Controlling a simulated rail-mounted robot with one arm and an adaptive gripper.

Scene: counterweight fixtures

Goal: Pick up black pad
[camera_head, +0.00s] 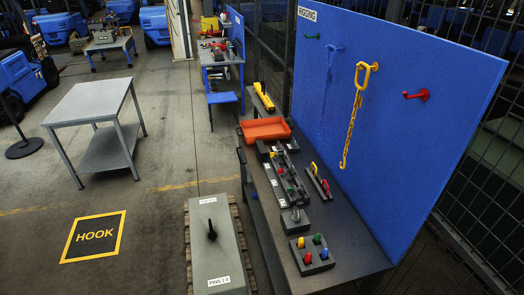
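No thing is plainly a separate black pad. A flat dark square with a yellow border and the word HOOK (94,237) lies on the floor at the lower left. A small dark square block (291,226) with a grey knob on top sits on the dark workbench (345,250), behind a dark block with coloured pegs (312,263). I cannot tell which of these, if any, is the pad. My gripper is not in view.
A blue RIGGING board (425,140) with a yellow hook and chain (358,112) stands behind the bench. An orange tray (265,130) is at the bench's far end. A grey case (215,262) on a pallet stands left of the bench. A grey table (90,100) stands at left.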

